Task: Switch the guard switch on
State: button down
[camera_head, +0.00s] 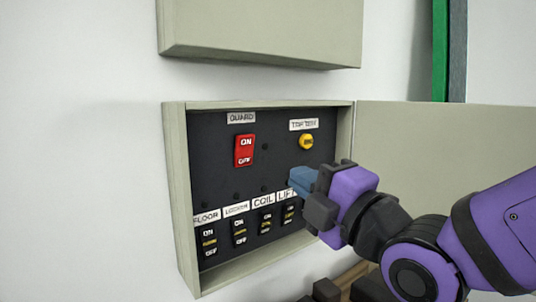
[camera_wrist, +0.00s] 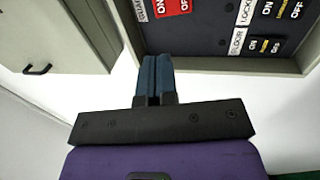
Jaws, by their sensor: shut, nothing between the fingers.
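The guard switch (camera_head: 244,150) is a red rocker marked ON at its top and OFF at its bottom, under a GUARD label (camera_head: 241,118) on a dark panel. Part of it shows at the top of the wrist view (camera_wrist: 172,7). I cannot tell clearly which way the rocker is tipped. My gripper (camera_head: 294,181), with blue fingers, is right of and below the red switch, in front of the panel. Its fingers (camera_wrist: 154,62) are together and empty in the wrist view. It appears apart from the guard switch.
A yellow round button (camera_head: 306,142) under its own label is right of the guard switch. Several small black switches (camera_head: 239,231) line the panel's bottom. The box's pale rim (camera_head: 179,190) surrounds the panel, with an open door (camera_head: 440,150) at right and another box (camera_head: 262,30) above.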

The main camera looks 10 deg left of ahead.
aim_at(245, 140)
jog(key=x, duration=1.3)
jog(key=shift+w+a, duration=0.25)
jog(key=shift+a, duration=0.05)
jog(key=shift+w+a+r, duration=0.2)
jog(key=shift+a+r, duration=0.05)
jog(key=v, duration=1)
jog(key=shift+s+d, duration=0.25)
jog(key=shift+s, duration=0.05)
jog(key=shift+f, duration=0.1)
